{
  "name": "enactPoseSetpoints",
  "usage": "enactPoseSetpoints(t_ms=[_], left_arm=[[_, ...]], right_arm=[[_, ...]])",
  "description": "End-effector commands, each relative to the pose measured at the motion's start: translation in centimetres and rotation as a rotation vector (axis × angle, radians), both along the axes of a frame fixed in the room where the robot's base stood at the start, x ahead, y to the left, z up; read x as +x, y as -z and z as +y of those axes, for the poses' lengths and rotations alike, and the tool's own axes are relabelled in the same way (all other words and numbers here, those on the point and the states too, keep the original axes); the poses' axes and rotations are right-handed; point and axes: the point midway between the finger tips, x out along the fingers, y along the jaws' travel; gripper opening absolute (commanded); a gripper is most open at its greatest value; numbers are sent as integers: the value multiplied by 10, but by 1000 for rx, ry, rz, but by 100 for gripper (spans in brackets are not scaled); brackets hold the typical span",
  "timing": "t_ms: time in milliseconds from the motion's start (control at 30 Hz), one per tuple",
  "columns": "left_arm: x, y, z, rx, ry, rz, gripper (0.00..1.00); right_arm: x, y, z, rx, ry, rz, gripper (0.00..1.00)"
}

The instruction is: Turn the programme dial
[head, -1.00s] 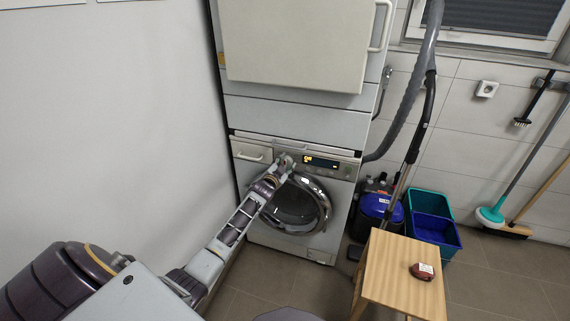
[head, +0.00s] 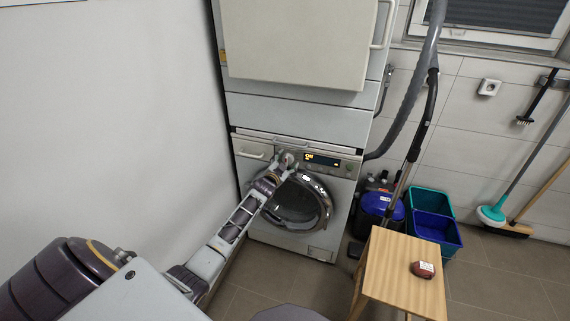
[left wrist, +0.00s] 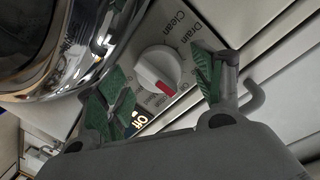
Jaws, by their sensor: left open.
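The programme dial (left wrist: 154,66) is a round white knob with a red mark, on the washing machine's light panel. In the left wrist view the labels "Drain", "Clean" and a lit "Off" show around it. My left gripper (left wrist: 160,80) is open, with one green-padded finger on each side of the dial. I cannot tell whether either pad touches it. In the head view my left gripper (head: 284,166) is at the panel of the lower machine (head: 318,240), left of the lit display (head: 322,160), and largely covers the dial. My right gripper is not in view.
The round chrome door (head: 326,205) sits just below the panel, close to the left fingers. The dryer (head: 300,45) is stacked above.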

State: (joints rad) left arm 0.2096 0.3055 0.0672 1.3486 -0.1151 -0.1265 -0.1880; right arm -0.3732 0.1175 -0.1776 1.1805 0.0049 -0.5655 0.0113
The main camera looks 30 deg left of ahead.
Motion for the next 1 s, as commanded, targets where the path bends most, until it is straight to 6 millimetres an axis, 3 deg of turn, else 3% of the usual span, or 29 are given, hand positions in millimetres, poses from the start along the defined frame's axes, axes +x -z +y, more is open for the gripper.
enactPoseSetpoints(t_ms=[367,1000], left_arm=[[-10,0,-2,0,1,1,68],[-60,-5,-11,0,1,1,68]], right_arm=[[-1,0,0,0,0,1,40],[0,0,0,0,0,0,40]])
